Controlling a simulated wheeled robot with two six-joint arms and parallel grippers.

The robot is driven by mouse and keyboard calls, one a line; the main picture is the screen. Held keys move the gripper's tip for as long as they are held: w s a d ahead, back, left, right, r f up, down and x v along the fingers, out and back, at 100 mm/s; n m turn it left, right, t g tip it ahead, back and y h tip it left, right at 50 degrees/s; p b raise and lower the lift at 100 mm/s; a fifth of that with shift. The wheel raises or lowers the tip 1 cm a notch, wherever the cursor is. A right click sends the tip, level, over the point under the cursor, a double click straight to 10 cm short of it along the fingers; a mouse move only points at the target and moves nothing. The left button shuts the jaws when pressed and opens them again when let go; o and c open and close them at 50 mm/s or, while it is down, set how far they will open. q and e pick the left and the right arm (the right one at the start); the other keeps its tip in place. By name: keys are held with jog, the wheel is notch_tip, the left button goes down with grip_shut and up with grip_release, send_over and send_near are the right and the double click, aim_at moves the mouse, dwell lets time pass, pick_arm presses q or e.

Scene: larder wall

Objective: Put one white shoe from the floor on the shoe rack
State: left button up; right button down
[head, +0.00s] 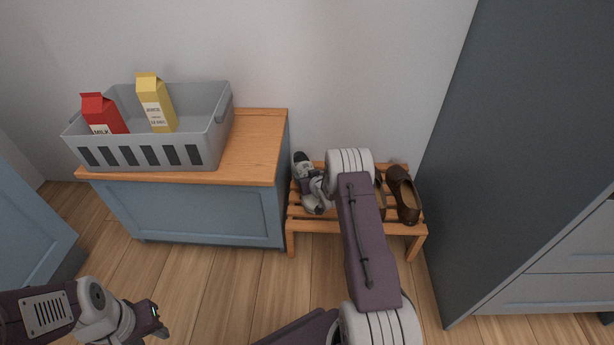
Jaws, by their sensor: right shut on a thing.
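The wooden shoe rack (354,226) stands on the floor between the low cabinet and the tall grey unit. A white shoe (312,205) with a dark opening is at the rack's left end, its toe towards me. My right gripper (312,186) is shut on it near its middle, and my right forearm hides part of the rack. I cannot tell whether the shoe rests on the slats or is just above them. My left gripper (157,319) is low at the left over the floor, empty and seemingly open.
Brown shoes (404,194) stand on the rack's right side, partly behind my arm. A blue cabinet (200,215) with a wooden top holds a grey basket (150,154) with a red carton (103,115) and a yellow carton (156,104). A tall grey unit (520,150) bounds the right.

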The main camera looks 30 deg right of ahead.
jog(key=shift+f+b, duration=0.35)
jog(key=shift+f, duration=0.1)
dwell(0.4)
jog(key=shift+c, duration=1.3)
grip_release()
jog(key=p+v, duration=0.6)
jog(key=v, duration=0.1)
jog(key=shift+w+d+r, duration=0.1)
jog(key=shift+w+r, duration=0.05)
jog(key=shift+r, duration=0.15)
jog(key=b, duration=0.1)
jog(key=s+b, duration=0.1)
jog(key=b, duration=0.1)
jog(key=shift+s+f, duration=0.15)
jog(key=shift+f, duration=0.15)
jog(key=shift+s+r+b, duration=0.3)
jog(key=shift+s+b, duration=0.05)
jog(key=shift+s, duration=0.05)
jog(key=shift+r, duration=0.2)
jog(key=shift+s+a, duration=0.1)
jog(key=shift+a, duration=0.15)
